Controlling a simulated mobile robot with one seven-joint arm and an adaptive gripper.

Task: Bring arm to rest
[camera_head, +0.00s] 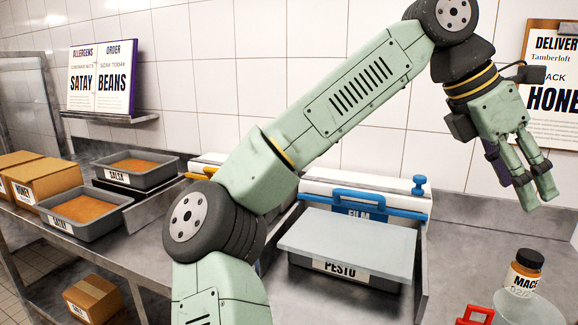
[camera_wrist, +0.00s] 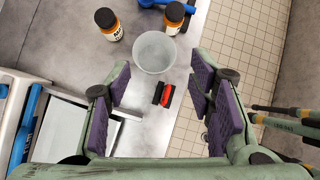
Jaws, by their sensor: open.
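My green arm crosses the head view from bottom left to top right, raised above the counter. My gripper (camera_head: 540,203) hangs at its end at the right, fingers pointing down. It also shows in the wrist view (camera_wrist: 160,90), with its purple pads wide apart and nothing between them in its hold. Below it in the wrist view are a pale round bowl (camera_wrist: 154,52), a small red and black item (camera_wrist: 163,94) and two orange jars with black lids, one at the left (camera_wrist: 110,25) and one at the right (camera_wrist: 174,17).
A film-covered PESTO tray (camera_head: 345,245) sits at the film sealer (camera_head: 365,207). Open SALSA (camera_head: 135,168) and second (camera_head: 85,212) trays stand on the left counter beside cardboard boxes (camera_head: 45,178). A MACE jar (camera_head: 523,275) stands at lower right. Tiled floor (camera_wrist: 250,60) lies beyond the counter edge.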

